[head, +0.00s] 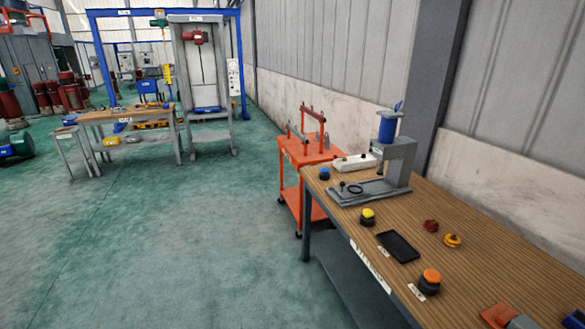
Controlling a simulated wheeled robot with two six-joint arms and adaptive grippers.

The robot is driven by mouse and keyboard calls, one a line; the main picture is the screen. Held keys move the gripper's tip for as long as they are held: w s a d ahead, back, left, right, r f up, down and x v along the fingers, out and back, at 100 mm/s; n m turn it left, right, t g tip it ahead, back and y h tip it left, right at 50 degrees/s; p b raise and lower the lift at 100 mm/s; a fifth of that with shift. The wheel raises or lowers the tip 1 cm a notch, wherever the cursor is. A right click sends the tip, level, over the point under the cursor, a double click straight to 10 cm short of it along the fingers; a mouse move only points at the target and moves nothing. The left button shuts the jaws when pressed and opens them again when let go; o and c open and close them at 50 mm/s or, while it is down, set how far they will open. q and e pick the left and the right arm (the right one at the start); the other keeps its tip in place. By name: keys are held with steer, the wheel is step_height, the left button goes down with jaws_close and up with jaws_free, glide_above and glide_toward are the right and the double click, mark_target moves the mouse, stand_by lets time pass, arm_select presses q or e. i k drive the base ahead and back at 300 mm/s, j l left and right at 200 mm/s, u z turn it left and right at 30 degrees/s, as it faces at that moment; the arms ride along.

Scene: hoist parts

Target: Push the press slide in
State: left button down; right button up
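The press stands on the wooden bench at the right of the head view. It has a grey C-shaped frame (402,160) and a blue cylinder (387,128) on top. A flat grey plate (372,194) extends from the foot of the frame to the left, with a dark ring and a small dark knob on its outer part. I take this outer part to be the press slide; it sticks out clear of the ram, but its exact outline is hard to tell. Neither of my grippers is in view.
The wooden bench (480,235) also holds a blue button (325,173), a yellow button (367,217), an orange button (430,281), a black tray (398,246) and small red and yellow parts. An orange cart (290,160) stands behind the bench.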

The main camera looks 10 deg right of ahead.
mark_target(345, 192)
steer(key=i+z, duration=0.15)
steer(key=i, duration=0.55)
steer(key=i+j+z, duration=0.2)
steer(key=i, duration=0.5)
